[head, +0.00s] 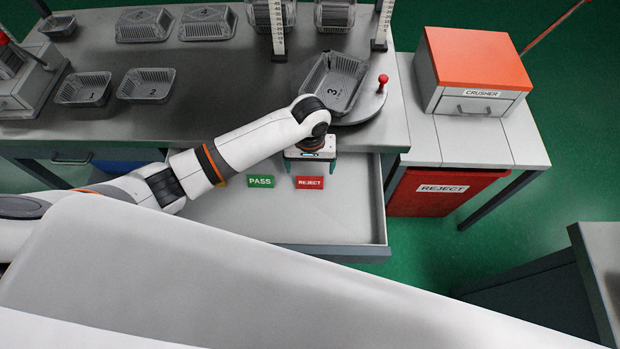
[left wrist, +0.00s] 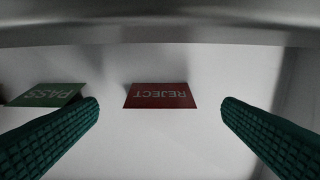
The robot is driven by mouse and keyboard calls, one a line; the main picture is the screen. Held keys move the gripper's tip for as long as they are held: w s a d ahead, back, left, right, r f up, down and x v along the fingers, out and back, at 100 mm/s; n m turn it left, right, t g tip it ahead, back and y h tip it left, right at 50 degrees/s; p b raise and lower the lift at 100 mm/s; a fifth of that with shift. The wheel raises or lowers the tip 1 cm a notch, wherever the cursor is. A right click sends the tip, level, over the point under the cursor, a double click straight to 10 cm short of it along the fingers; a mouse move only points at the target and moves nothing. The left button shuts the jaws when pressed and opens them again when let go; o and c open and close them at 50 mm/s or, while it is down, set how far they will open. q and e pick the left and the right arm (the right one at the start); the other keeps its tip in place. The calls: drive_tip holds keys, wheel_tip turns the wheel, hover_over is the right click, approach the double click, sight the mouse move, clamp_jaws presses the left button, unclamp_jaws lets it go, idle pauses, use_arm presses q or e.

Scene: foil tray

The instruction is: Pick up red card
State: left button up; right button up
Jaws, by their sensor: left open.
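The red card (head: 310,183), marked REJECT, lies flat in the open drawer (head: 330,230). In the left wrist view the red card (left wrist: 160,95) shows upside down, ahead of and between my two fingers. A green card (head: 261,181) marked PASS lies to its left, and it also shows in the left wrist view (left wrist: 45,95), partly behind the left finger. My left gripper (head: 310,172) is open and empty above the drawer, just behind the red card in the head view. In the left wrist view my left gripper (left wrist: 160,108) has its fingers wide apart. My right gripper is not in view.
A foil tray marked 3 (head: 334,84) sits on a round plate by a red knob (head: 383,80), close to my left wrist. The drawer's rim (head: 385,215) bounds the cards. A crusher (head: 474,75) and red reject bin (head: 440,190) stand at right. The drawer's front part is clear.

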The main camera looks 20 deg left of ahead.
sight(310, 176)
use_arm(q)
drive_tip(key=f, duration=0.3)
drive_tip(key=shift+s+f, duration=0.35)
drive_tip(key=shift+d+f, duration=0.1)
drive_tip(key=shift+f, duration=0.5)
drive_tip(key=c, duration=1)
